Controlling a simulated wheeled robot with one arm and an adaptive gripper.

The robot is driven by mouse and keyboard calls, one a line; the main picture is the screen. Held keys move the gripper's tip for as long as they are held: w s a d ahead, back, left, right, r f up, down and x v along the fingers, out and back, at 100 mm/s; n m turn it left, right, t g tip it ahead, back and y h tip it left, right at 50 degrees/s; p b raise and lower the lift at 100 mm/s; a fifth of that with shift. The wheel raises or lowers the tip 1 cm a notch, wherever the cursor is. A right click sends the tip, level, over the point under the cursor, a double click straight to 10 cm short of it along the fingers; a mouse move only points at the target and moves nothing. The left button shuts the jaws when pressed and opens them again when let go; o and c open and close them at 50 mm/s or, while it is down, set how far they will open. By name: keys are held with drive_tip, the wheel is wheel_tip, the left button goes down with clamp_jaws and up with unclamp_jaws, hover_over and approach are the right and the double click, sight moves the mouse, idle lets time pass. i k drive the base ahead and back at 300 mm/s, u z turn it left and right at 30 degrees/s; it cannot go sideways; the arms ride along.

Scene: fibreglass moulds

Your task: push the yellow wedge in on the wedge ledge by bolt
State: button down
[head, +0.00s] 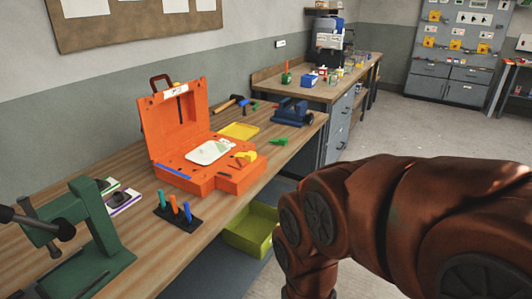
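A small yellow piece that looks like the yellow wedge (247,156) sits at the right end of the open orange mould (205,184) on the workbench. The part of the mould under it looks like the wedge ledge, but the bolt is too small to make out. I cannot tell how far in the wedge sits. My arm spans the right of the head view and bends down past the bottom edge. My gripper is out of the picture, so its opening and contents are hidden.
A green clamp-like tool (88,235) and a rack of coloured handles (178,217) stand left of the mould. A blue vise (290,112) and a green piece (279,141) lie beyond it. A yellow-green bin (252,230) sits below the bench edge. Floor at right is clear.

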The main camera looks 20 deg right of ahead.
sight(250, 156)
drive_tip(key=i, duration=1.2)
drive_tip(key=u, duration=0.65)
